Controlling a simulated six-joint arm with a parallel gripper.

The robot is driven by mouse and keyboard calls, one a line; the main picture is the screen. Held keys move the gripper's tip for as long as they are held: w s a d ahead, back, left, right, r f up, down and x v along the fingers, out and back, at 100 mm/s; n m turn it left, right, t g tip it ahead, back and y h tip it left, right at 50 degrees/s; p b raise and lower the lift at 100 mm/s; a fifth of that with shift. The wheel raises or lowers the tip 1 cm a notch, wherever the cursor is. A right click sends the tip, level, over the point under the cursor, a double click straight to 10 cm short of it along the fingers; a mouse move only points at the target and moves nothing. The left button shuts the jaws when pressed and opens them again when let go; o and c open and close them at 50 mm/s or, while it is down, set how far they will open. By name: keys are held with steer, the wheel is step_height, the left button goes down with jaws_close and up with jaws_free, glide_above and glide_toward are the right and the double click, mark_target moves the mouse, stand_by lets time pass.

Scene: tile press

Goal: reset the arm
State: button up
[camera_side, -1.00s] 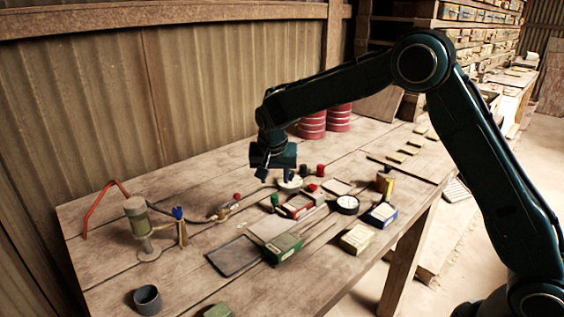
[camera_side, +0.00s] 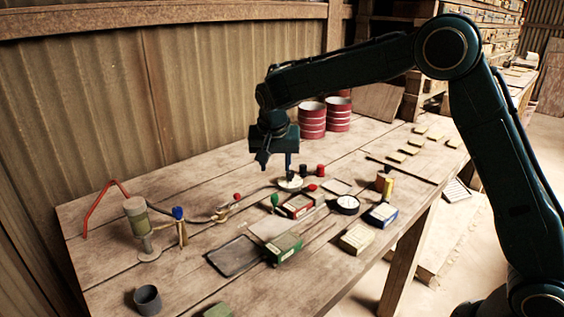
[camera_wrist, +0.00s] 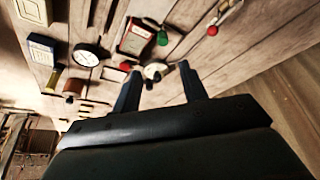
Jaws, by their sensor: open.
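My gripper (camera_side: 276,168) hangs over the back middle of the wooden table (camera_side: 215,288), pointing down. Its two dark fingers are apart with nothing between them that I can see held; they also show apart in the wrist view (camera_wrist: 159,74).
Two red drums (camera_side: 312,122) stand at the back. A red box (camera_side: 298,205), green box (camera_side: 284,248), round black dial (camera_side: 347,204) and yellowish box (camera_side: 357,238) lie in front. A beige-topped stand (camera_side: 137,215) and grey cup (camera_side: 147,299) are left. Space above the table is clear.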

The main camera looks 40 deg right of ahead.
steer(key=s+d+r+n+t+y, duration=0.1)
steer(key=s+d+r+n, duration=0.1)
steer(key=s+r, duration=0.5)
steer(key=s+d+r+n+y, duration=0.15)
steer(key=s+r, duration=0.25)
steer(key=s, duration=0.6)
steer(key=s+f+n, duration=0.1)
steer(key=s+n, duration=0.1)
steer(key=s, duration=0.8)
steer(key=s+a+f+n+t, duration=0.1)
steer(key=s+f+n, duration=0.1)
steer(key=s, duration=0.7)
steer(key=shift+s+n+y, duration=0.35)
steer(key=shift+n, duration=0.3)
